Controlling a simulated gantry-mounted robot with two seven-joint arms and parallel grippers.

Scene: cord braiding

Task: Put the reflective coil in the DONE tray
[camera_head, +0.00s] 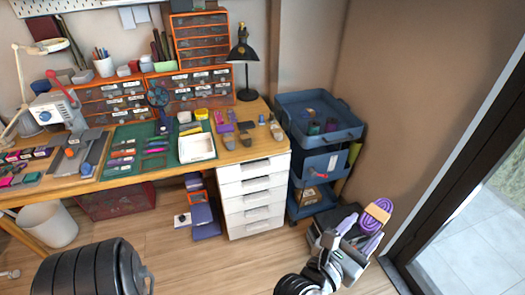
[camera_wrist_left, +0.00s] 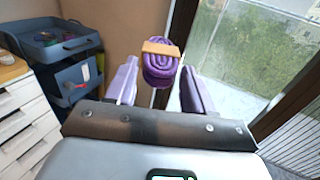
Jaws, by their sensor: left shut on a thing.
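The coil (camera_head: 378,212) is a purple looped cord with an orange-tan band. It sits at the fingertips of my left gripper (camera_head: 364,230), in the air at the right, in front of the door. In the left wrist view the coil (camera_wrist_left: 160,72) stands upright between the two purple fingers of the gripper (camera_wrist_left: 158,84), which is shut on it. No DONE label is readable. A white tray (camera_head: 197,147) lies on the green mat on the bench. The blue cart's top tray (camera_head: 338,134) holds small dark and colored things. My right gripper is not in view.
The wooden bench (camera_head: 240,155) carries many tools, a lamp (camera_head: 243,60) and orange-framed drawer units. White drawers (camera_head: 253,195) stand under its right end, beside the blue cart. A glass door (camera_head: 480,190) is at the far right. The wooden floor ahead of the drawers is mostly clear.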

